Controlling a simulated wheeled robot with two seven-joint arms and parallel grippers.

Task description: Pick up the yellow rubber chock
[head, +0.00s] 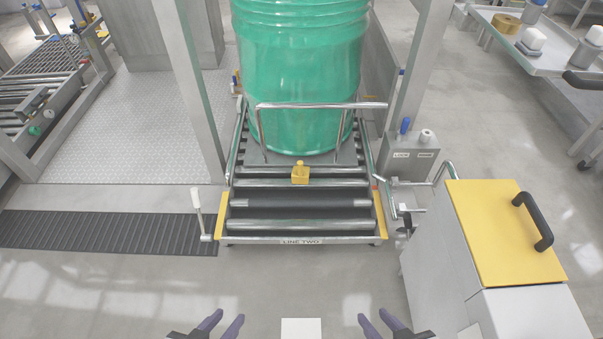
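The yellow chock (300,174) sits on the roller conveyor in front of the green drum, near the middle of the head view. It is small, with a short knob on top. My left gripper (225,322) is at the bottom edge, its two purple fingers apart and nothing between them. My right gripper (376,322) is at the bottom edge to the right, also with its fingers apart and empty. Both grippers are well short of the chock and the conveyor.
The green drum (298,85) stands on the roller conveyor (300,224) behind a metal bar. A white lever (198,208) stands at its left front. A yellow-topped cabinet (500,225) with a black handle is at the right. The floor before the conveyor is clear.

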